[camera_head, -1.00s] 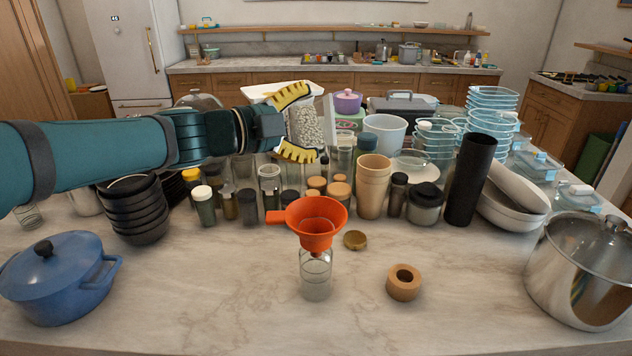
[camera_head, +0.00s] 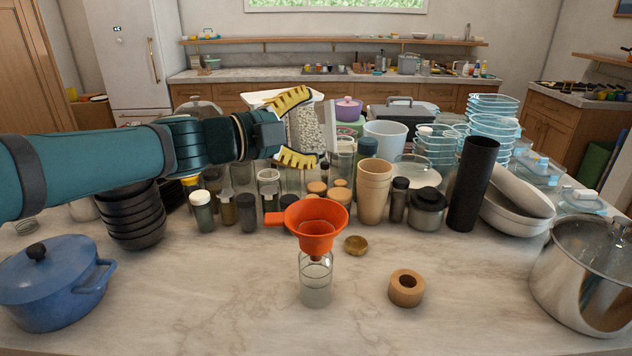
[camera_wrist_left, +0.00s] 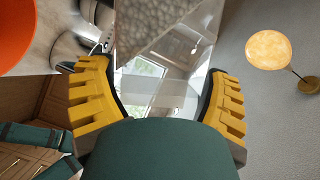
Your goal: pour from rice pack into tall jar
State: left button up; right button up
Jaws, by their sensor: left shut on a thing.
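My left gripper (camera_head: 302,128) reaches in from the left, above the crowded back of the counter. Its yellow-padded fingers are shut on the rice pack (camera_head: 306,132), a clear pack with white grains showing. In the left wrist view the clear pack (camera_wrist_left: 165,75) sits between both fingers, with grains at its upper part. A clear glass jar (camera_head: 316,284) stands upright at the front middle of the counter. An orange funnel (camera_head: 316,226) sits in its mouth. The pack is higher than the funnel and behind it. My right gripper is not in view.
A wooden ring (camera_head: 406,290) and a small brass lid (camera_head: 356,245) lie right of the jar. A blue pot (camera_head: 52,285) stands left, a steel pot (camera_head: 585,285) right. Several spice jars, tan cups (camera_head: 374,192) and a black cylinder (camera_head: 470,185) crowd behind. The counter's front middle is mostly clear.

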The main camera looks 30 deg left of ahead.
aim_at(304, 152)
pick_arm(q)
jog(key=shift+d+f+m+t+b, duration=0.1)
jog(key=shift+f+m+t+b, duration=0.2)
jog(key=shift+b, duration=0.5)
jog(key=shift+s, duration=0.1)
jog(key=shift+s+d+f+m, duration=0.15)
jog(key=shift+d+f+m, duration=0.05)
jog(key=shift+f+m, duration=0.6)
jog(key=shift+f, duration=0.15)
jog(key=shift+s+f+t, duration=0.1)
jog(key=shift+f+t, duration=0.2)
jog(key=shift+d+f+m, duration=0.1)
jog(key=shift+d+m, duration=0.05)
jog(key=shift+m, duration=0.25)
jog(key=shift+s+d+m+t+h, duration=0.25)
jog(key=shift+m+t+h, duration=0.2)
jog(key=shift+m, duration=0.55)
dwell(0.7)
jog(key=shift+a, duration=0.1)
dwell(1.5)
